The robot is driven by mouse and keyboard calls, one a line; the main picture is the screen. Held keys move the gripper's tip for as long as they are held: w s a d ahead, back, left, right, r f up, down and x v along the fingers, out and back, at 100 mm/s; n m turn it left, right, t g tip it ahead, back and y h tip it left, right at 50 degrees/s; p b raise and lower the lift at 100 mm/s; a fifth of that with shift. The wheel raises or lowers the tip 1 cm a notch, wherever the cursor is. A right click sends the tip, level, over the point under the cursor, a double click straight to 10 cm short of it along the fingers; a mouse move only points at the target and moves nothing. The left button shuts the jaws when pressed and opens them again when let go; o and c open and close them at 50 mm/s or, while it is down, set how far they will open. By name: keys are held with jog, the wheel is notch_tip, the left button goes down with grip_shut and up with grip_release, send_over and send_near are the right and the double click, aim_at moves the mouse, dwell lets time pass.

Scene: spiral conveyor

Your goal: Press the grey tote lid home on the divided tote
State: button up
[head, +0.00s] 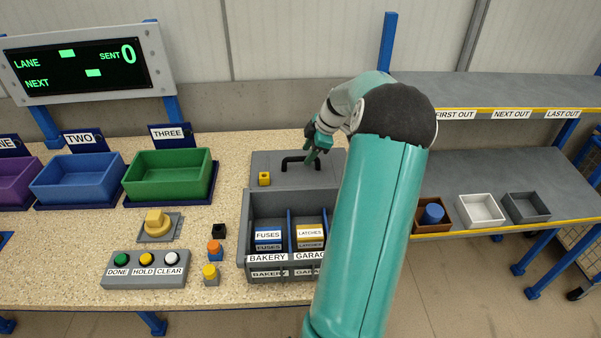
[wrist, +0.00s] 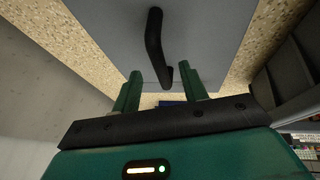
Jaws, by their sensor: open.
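The grey tote lid (head: 230,170) lies flat on the bench just behind the divided tote, with a black handle (head: 298,162) on top. The divided tote (head: 246,228) stands open in front of it, labelled BAKERY and GARAGE, with a FUSES box (head: 268,238) and a LATCHES box (head: 310,236) in its compartments. A small yellow block (head: 264,178) sits at the lid's front left. My gripper (head: 310,158) is at the handle's right part. In the wrist view my gripper (wrist: 162,88) is open, the handle (wrist: 154,45) reaching toward the space between its fingers. The arm hides the tote's right side.
A button box (head: 145,268) and small coloured blocks (head: 214,250) stand left of the tote. Purple, blue and green bins (head: 168,175) stand at the back left. A rack on the right holds small trays (head: 480,210).

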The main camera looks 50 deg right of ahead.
aim_at(304, 158)
jog(key=x, duration=0.4)
grip_shut()
notch_tip(304, 158, up, 18)
dwell(0.8)
jog(key=c, duration=0.9)
grip_release()
jog(key=shift+s, duration=0.1)
